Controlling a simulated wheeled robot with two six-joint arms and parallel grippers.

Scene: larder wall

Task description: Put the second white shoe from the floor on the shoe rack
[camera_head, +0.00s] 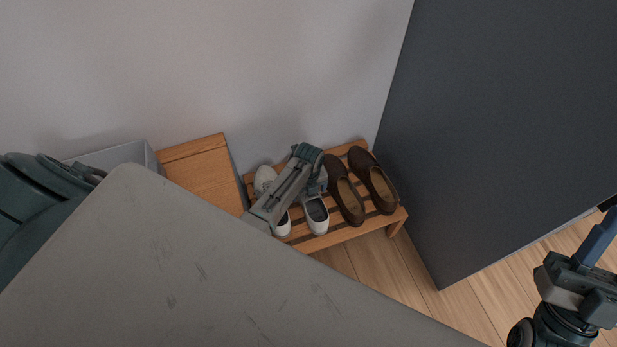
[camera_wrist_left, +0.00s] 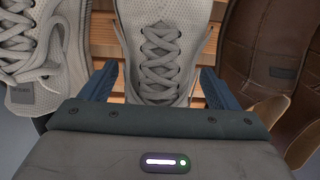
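The wooden slatted shoe rack (camera_head: 398,219) stands low by the wall. Two white shoes are on its left half: the first (camera_head: 264,178) at the left end, the second (camera_head: 316,216) to its right. My left gripper (camera_head: 318,178) is over the second white shoe and hides part of it. In the left wrist view the laced second shoe (camera_wrist_left: 160,50) lies between the two blue fingers (camera_wrist_left: 156,85), with narrow gaps beside them. The first shoe (camera_wrist_left: 30,50) is left of the fingers. My right gripper (camera_head: 596,243) is at the right edge, away from the rack; its opening is unclear.
A pair of brown shoes (camera_head: 345,190) fills the rack's right side, close to the left gripper; one shows in the left wrist view (camera_wrist_left: 255,50). A wooden box (camera_head: 205,178) and a grey bin (camera_head: 115,156) stand left. A dark tall panel (camera_head: 480,150) rises right.

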